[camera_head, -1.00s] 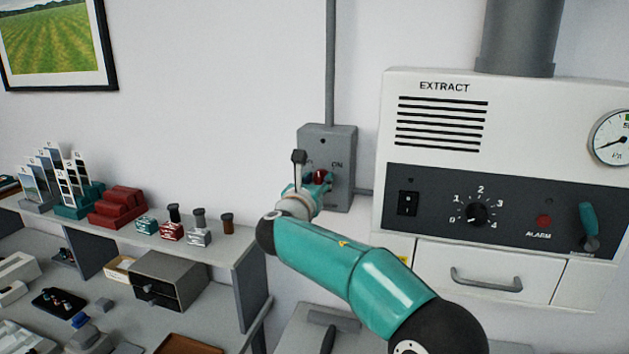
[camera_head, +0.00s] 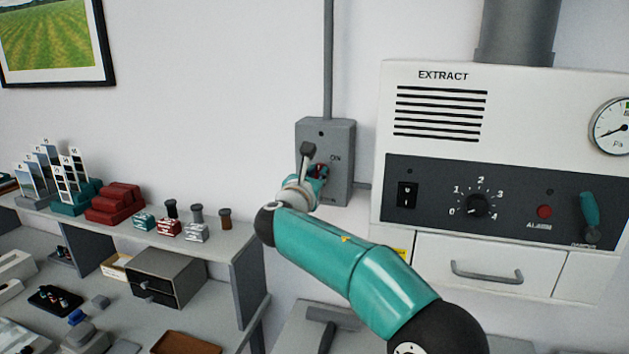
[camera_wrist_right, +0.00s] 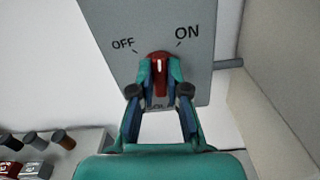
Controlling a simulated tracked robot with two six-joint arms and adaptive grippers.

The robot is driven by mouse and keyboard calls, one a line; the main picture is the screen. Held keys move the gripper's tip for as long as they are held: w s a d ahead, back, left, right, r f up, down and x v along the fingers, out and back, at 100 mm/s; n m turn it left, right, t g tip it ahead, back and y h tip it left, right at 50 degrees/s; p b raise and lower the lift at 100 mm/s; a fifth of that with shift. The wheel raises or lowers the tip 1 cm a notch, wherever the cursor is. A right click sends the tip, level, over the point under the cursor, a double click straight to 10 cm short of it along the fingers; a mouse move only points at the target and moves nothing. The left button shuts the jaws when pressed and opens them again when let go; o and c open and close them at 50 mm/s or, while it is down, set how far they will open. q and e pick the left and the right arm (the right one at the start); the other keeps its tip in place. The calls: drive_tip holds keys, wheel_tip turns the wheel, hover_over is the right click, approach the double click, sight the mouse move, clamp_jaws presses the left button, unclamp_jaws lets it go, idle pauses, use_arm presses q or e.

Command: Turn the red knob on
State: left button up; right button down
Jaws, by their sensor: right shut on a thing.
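The red knob (camera_wrist_right: 159,66) is on the front of a grey switch box (camera_wrist_right: 205,75), below the printed words OFF and ON. My right gripper (camera_wrist_right: 160,74) is shut on the knob, one finger on each side of its ridge. In the wrist view the ridge runs upright and its top end lies between the OFF and ON marks. In the head view the switch box (camera_head: 342,150) hangs on the wall, and my right gripper (camera_head: 320,173) hides most of the knob. My left gripper is not in view.
A white extract unit (camera_head: 530,130) with dials and switches stands right of the box. A shelf (camera_head: 225,250) with stamps and small bottles is at left. A grey conduit (camera_head: 329,60) runs up from the box.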

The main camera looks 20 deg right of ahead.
drive_tip(key=shift+s+d+f+m+b, duration=0.1)
drive_tip(key=shift+m+b, duration=1.1)
drive_tip(key=shift+m, duration=0.6)
drive_tip(key=shift+f+m+b, duration=0.1)
drive_tip(key=shift+m+b, duration=1.1)
drive_tip(key=shift+m, duration=0.6)
drive_tip(key=c, duration=1.2)
unclamp_jaws()
drive_tip(key=shift+o, duration=0.2)
drive_tip(key=v, duration=1.2)
